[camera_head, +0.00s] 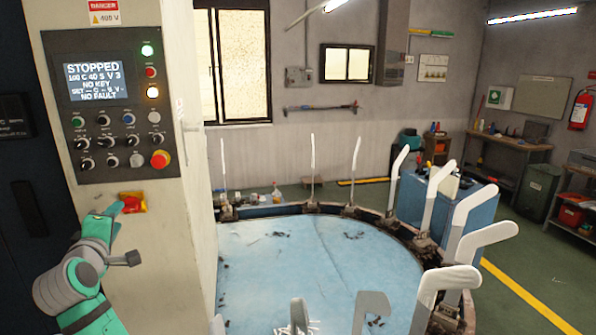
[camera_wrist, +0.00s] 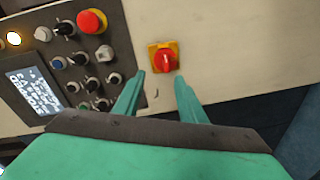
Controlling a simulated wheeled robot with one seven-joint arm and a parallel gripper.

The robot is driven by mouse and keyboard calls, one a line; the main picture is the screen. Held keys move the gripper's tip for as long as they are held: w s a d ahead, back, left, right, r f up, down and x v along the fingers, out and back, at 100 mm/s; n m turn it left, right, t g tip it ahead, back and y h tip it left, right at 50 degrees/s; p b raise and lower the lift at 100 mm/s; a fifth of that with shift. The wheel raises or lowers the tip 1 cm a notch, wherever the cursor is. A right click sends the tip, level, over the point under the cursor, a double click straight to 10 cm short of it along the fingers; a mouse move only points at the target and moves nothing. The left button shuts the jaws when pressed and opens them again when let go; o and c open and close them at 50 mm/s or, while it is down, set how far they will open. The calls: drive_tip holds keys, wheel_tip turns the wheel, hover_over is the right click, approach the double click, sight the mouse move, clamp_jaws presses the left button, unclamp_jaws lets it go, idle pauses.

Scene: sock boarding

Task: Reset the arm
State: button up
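My arm stands at the left in the head view, with my gripper (camera_head: 110,222) just below a red rotary switch on a yellow plate (camera_head: 132,202). In the wrist view my gripper (camera_wrist: 157,90) has two green fingers spread apart with nothing between them. The red and yellow switch (camera_wrist: 164,58) lies just beyond the fingertips, and a gap seems to remain. The control panel (camera_head: 112,106) above it has a screen (camera_head: 96,82) reading "STOPPED", "NO KEY" and "NO FAULT". A red emergency button (camera_head: 160,159) is at its lower right.
A round machine with a blue top (camera_head: 300,260) stands right of the panel column, ringed by upright white sock forms (camera_head: 438,195). A blue cart (camera_head: 470,210) and workbenches (camera_head: 510,150) are farther right. Open floor with a yellow line (camera_head: 525,295) lies at the right.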

drive_tip(key=s+d+f+m, duration=0.1)
drive_tip(key=d+f, duration=0.3)
drive_tip(key=f, duration=0.5)
drive_tip(key=s+d+f+m+g, duration=0.1)
drive_tip(key=s+d+f, duration=0.15)
drive_tip(key=f, duration=0.55)
drive_tip(key=d+f+m, duration=0.1)
drive_tip(key=d+f, duration=0.3)
drive_tip(key=f, duration=0.5)
drive_tip(key=s+d+f+m, duration=0.5)
drive_tip(key=s+d+f, duration=0.75)
drive_tip(key=f, duration=0.25)
drive_tip(key=s+d+f+m+h, duration=0.2)
drive_tip(key=s+d+f+m, duration=0.15)
drive_tip(key=s+d, duration=0.5)
drive_tip(key=s+d+r+m+h, duration=0.1)
drive_tip(key=s+d, duration=0.3)
drive_tip(key=s, duration=0.5)
drive_tip(key=s+d+r+m+h, duration=0.1)
drive_tip(key=s+d+r+m, duration=0.1)
drive_tip(key=s+d, duration=0.3)
drive_tip(key=s+d+r+m+h, duration=0.1)
drive_tip(key=s+d, duration=0.4)
drive_tip(key=s, duration=0.7)
drive_tip(key=shift+s+r+m, duration=0.35)
drive_tip(key=shift+r+m, duration=0.15)
drive_tip(key=shift+m, duration=0.75)
